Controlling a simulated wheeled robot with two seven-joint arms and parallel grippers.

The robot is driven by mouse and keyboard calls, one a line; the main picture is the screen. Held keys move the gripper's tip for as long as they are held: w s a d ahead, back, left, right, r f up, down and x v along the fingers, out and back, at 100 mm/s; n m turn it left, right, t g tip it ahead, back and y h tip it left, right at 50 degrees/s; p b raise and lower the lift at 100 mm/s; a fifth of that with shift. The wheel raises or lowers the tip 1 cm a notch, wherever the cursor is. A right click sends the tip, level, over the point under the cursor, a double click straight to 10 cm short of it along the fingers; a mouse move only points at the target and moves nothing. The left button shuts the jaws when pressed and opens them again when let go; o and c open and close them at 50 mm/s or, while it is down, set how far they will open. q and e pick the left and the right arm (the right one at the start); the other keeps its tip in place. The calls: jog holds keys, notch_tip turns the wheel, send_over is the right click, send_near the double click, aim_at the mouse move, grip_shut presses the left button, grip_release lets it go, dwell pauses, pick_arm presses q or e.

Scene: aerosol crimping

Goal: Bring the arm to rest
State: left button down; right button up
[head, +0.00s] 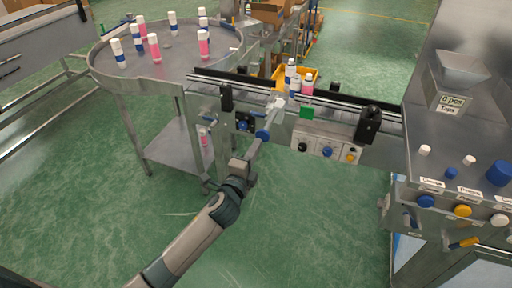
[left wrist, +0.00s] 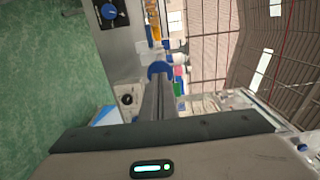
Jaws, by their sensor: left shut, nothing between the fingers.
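My left gripper (head: 264,128) reaches up from the lower left to the front side of the conveyor (head: 340,119). Its two fingers lie together, shut and empty, and they also show in the left wrist view (left wrist: 161,98). A round blue part (head: 262,135) shows right by the fingertips; it also shows in the left wrist view (left wrist: 159,70). I cannot tell whether the fingers touch it. My right gripper is in neither view.
Bottles with blue labels (head: 290,72) and a pink bottle (head: 307,85) stand on the conveyor. A round steel table (head: 165,72) with several bottles stands at the left. A machine with knobs (head: 455,207) stands at the right. The green floor (head: 290,230) in front is clear.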

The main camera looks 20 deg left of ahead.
dwell(0.4)
pick_arm(q)
jog(key=s+a+f+n+g, duration=0.1)
jog(key=s+f+n+g, duration=0.15)
jog(key=f, duration=0.85)
jog(key=s+a+f+n+g, duration=0.1)
jog(key=s+f+g, duration=0.15)
jog(key=f, duration=0.85)
jog(key=s+a+f+n+g, duration=0.15)
jog(key=s+f, duration=0.25)
jog(key=f, duration=0.6)
jog(key=s+a+f+n+g+b, duration=0.15)
jog(key=s+f+n+g, duration=0.3)
jog(key=s+f, duration=1.4)
jog(key=s+f+n+g, duration=0.2)
jog(key=s+f, duration=0.3)
jog(key=s, duration=0.6)
jog(key=s+f+n+g, duration=0.2)
jog(key=s+f, duration=0.3)
jog(key=s, duration=0.6)
jog(key=s+f+n+g, duration=0.2)
jog(key=s+f, duration=0.3)
jog(key=s, duration=0.7)
jog(key=shift+f+y, duration=0.25)
jog(key=shift+y, duration=0.05)
